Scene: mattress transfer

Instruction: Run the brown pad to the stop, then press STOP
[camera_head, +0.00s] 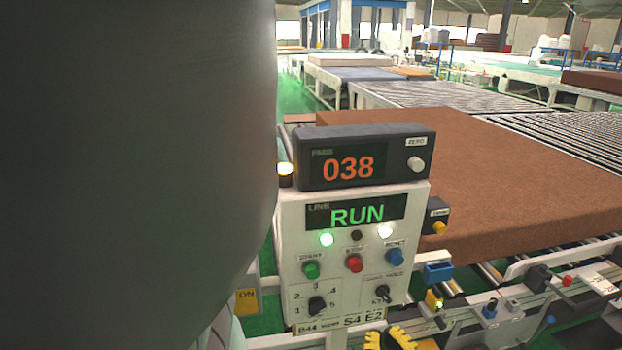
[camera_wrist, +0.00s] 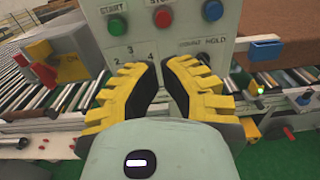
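The brown pad (camera_head: 520,175) lies flat on the roller conveyor, behind and right of the control box. The white control box (camera_head: 340,282) has a green RUN display (camera_head: 356,215) and a counter (camera_head: 365,158) reading 038. The red STOP button (camera_head: 354,263) sits between the green START button (camera_head: 311,270) and blue RESET button (camera_head: 395,257); STOP also shows in the wrist view (camera_wrist: 162,17). My gripper (camera_wrist: 160,70) has yellow fingers apart, with nothing between them. It is in front of the panel, below the buttons. In the head view its fingertips (camera_head: 390,340) show at the bottom edge.
A yellow ON box with a red knob (camera_wrist: 65,58) stands left of the panel. A knob (camera_head: 317,305) and a key switch (camera_head: 383,293) sit low on the panel. Conveyor rails and small fittings (camera_head: 490,309) lie right. My arm covers the head view's left side.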

